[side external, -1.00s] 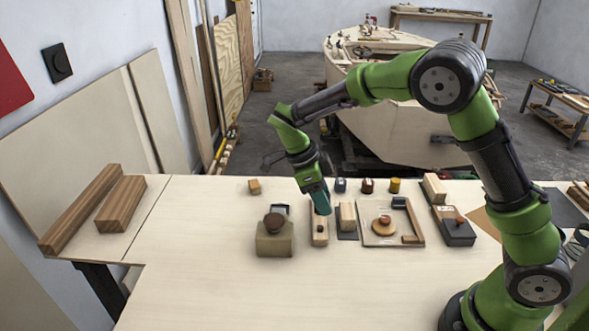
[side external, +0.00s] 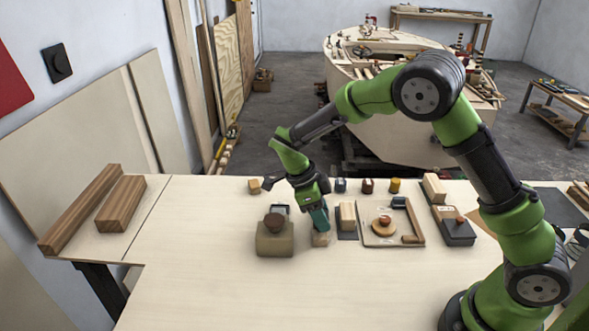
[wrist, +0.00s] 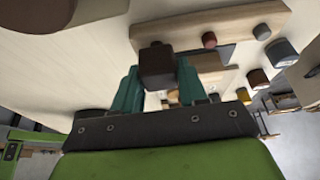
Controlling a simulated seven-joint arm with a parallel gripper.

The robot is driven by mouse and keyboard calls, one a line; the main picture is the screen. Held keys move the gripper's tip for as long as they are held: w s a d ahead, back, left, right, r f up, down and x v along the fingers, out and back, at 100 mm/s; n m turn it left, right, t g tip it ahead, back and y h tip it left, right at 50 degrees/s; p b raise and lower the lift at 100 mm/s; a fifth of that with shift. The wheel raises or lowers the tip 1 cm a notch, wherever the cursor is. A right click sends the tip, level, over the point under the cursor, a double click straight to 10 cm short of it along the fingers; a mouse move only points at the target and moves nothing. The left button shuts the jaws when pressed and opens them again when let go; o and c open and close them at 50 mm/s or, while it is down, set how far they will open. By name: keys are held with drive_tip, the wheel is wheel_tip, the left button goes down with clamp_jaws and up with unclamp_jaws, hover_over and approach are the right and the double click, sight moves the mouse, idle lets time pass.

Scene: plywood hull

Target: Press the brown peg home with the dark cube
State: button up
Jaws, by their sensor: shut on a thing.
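My gripper (wrist: 155,80) has its teal fingers shut on a dark brown cube (wrist: 157,66). In the side external view my gripper (side external: 320,227) points down over a light wooden strip (side external: 321,240) on the table. In the wrist view the cube is in front of one end of this strip (wrist: 185,22). A reddish peg (wrist: 209,40) and a dark grey-green peg (wrist: 262,32) stand in the strip farther along. I see no brown peg; the cube covers that end of the strip. I cannot tell whether the cube touches the strip or a peg.
A tan block with a brown knob (side external: 275,243) stands close on the left. A pale upright block (side external: 347,216) and a framed board (side external: 376,240) are close on the right. Several small pieces, including a yellow one (side external: 394,186), line the back. The front table is clear.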

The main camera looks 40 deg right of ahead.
drive_tip(key=shift+f, duration=0.95)
idle(1.1)
drive_tip(key=shift+r, duration=2.35)
